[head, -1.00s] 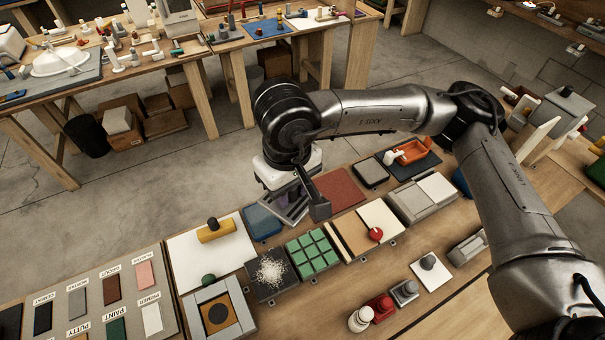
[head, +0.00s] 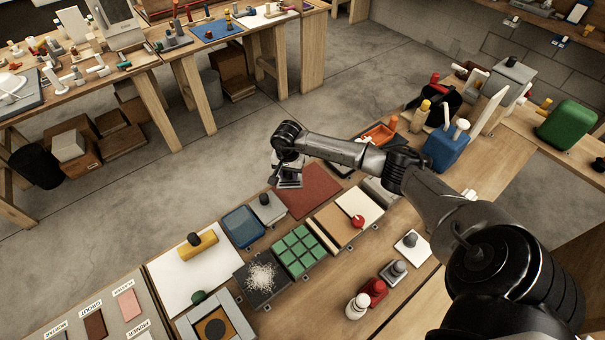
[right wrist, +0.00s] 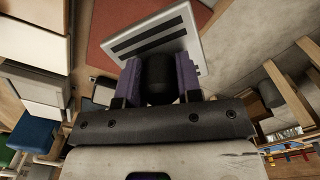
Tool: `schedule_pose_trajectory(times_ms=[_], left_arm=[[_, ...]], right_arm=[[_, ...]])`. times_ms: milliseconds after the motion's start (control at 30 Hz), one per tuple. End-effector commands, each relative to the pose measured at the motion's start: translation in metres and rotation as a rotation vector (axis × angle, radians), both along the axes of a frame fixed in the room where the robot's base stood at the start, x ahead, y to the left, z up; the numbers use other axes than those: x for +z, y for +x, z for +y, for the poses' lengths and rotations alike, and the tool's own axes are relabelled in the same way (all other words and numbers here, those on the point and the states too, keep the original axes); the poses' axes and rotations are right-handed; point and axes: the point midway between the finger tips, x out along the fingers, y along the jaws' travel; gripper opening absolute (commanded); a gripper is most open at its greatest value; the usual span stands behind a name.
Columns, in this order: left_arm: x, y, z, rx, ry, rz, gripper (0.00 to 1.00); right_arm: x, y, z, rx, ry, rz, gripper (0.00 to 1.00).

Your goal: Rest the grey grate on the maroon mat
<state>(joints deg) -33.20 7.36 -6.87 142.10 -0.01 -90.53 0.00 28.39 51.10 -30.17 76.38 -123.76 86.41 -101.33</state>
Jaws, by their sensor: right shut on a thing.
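My right gripper (head: 288,182) is shut on the dark knob of the grey grate in the right wrist view. The grate (right wrist: 155,38) is a pale grey plate with long dark slots, and it is tilted in that picture. The maroon mat (head: 312,192) lies flat on the bench in the head view, with my gripper over its back left part. The mat also shows behind the grate in the right wrist view (right wrist: 103,20). In the head view my gripper mostly hides the grate. I cannot tell whether the grate touches the mat. My left gripper is not in view.
A grey block with a dark knob (head: 267,208) and a blue tray (head: 242,227) stand left of the mat. A green tiled block (head: 299,251) and a board with a red knob (head: 345,218) lie in front. The mat's visible surface is clear.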

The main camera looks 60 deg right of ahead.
Motion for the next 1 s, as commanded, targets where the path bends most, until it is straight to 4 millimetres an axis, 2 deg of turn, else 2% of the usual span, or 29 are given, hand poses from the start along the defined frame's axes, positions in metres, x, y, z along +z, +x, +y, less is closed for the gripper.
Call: schedule_pose_trajectory(times_ms=[100,300,733,867,1000], left_arm=[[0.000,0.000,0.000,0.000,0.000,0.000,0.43],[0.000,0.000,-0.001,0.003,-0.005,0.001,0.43],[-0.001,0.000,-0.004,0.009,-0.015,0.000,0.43],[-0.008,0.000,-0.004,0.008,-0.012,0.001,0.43],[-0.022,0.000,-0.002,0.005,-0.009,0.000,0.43]], right_arm=[[-0.017,-0.015,-0.021,-0.050,0.000,0.001,0.00],[-0.029,-0.027,-0.037,-0.087,0.000,-0.002,0.00],[-0.031,-0.028,-0.039,-0.091,0.001,-0.003,0.00],[-0.034,-0.029,-0.039,-0.090,0.000,-0.003,0.00],[-0.049,-0.029,-0.039,-0.092,0.001,-0.003,0.00]])
